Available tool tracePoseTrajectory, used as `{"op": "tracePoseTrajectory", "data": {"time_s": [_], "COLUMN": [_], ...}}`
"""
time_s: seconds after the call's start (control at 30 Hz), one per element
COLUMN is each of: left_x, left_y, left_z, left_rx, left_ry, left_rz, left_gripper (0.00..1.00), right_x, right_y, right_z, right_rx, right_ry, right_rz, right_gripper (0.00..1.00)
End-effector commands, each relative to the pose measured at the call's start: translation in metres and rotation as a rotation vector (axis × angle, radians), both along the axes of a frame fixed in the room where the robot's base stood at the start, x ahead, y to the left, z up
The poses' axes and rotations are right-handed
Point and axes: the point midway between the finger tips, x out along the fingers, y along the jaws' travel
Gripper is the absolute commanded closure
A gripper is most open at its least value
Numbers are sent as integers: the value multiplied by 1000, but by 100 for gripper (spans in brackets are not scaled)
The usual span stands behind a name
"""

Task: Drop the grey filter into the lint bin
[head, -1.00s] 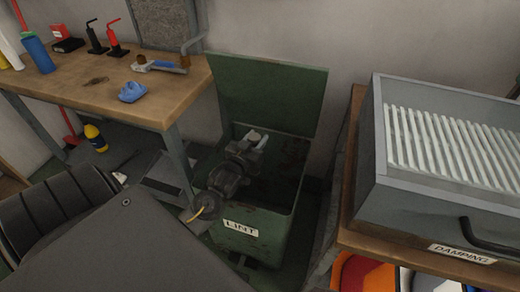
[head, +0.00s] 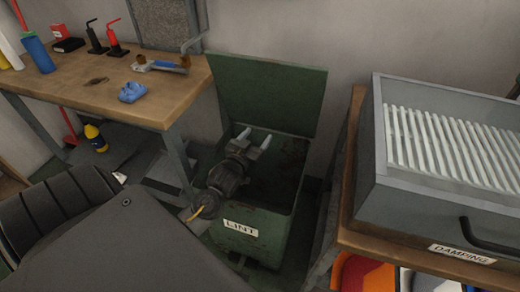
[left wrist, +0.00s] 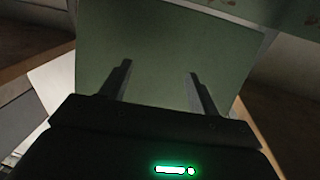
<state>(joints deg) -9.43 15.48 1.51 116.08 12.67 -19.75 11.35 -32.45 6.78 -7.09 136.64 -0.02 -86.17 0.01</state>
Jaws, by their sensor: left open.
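The lint bin (head: 262,240) is a green metal box labelled LINT, with its lid (head: 268,95) raised against the wall. My left gripper (head: 253,138) is over the bin's open top, with its two pale fingers spread apart and nothing between them. In the left wrist view the open fingers (left wrist: 158,72) are empty in front of a green panel (left wrist: 155,45). I cannot make out a grey filter in the bin; my arm and shadow hide part of its inside. A grey textured panel (head: 165,22) stands behind the workbench; I cannot tell whether it is the filter. My right gripper is out of view.
A wooden workbench (head: 100,92) at left holds a blue bottle (head: 39,53), a blue cloth (head: 132,92) and tools. A grey slatted box (head: 415,205) labelled DAMPING stands on a table at right. A yellow bottle (head: 95,138) is under the bench.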

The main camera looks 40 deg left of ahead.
Motion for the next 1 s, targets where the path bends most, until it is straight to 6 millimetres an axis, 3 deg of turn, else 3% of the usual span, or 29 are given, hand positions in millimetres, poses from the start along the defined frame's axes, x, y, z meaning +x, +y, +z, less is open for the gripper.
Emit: {"op": "tracePoseTrajectory", "data": {"time_s": [0.13,0.43,0.73,1.0], "left_x": [0,-42,-95,-111], "left_y": [0,-31,-70,-82], "left_z": [31,90,115,123], "left_rx": [1,-3,-5,-1], "left_ry": [-7,-5,-1,-1], "left_rz": [0,-1,0,0], "left_gripper": [39,39,39,39], "right_x": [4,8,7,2], "right_y": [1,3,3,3], "right_z": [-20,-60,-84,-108], "right_rx": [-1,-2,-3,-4], "right_ry": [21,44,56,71], "right_rz": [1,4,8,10], "right_gripper": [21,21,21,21]}}
